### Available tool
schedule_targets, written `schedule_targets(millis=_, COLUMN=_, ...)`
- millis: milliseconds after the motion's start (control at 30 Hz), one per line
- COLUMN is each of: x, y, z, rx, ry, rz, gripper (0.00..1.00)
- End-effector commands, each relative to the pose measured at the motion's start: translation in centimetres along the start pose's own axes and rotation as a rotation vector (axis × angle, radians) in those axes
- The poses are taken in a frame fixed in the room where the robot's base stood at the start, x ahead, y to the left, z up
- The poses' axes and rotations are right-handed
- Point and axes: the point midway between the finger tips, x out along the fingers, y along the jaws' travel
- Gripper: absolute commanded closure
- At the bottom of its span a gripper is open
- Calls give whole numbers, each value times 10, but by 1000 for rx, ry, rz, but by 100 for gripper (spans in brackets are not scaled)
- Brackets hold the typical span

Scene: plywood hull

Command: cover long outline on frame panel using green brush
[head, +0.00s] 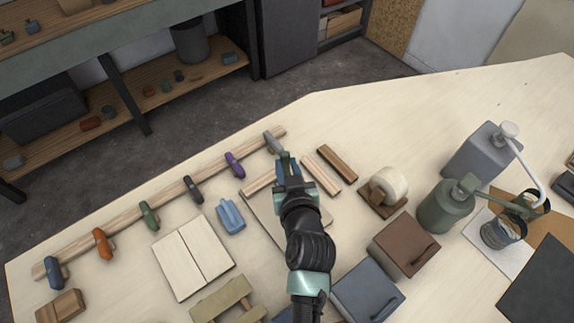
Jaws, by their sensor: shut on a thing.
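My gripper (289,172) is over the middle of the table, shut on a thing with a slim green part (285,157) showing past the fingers. This looks like the green brush; its bristles are hidden. Beneath and beside my gripper lies a pale flat panel (262,212), partly covered by my arm, which may be the frame panel. A wooden strip (259,182) lies at its upper left edge. I cannot make out a long outline on the panel. Whether the brush touches anything is hidden.
A wooden rail (125,218) with several coloured clamps runs along the far left edge. A blue brush-like tool (230,216) and two pale boards (194,257) lie left.

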Motion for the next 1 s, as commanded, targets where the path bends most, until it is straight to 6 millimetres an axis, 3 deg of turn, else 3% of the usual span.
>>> schedule_targets(millis=1000, x=3, y=1, z=11, rx=0, ry=0, rz=1, gripper=100)
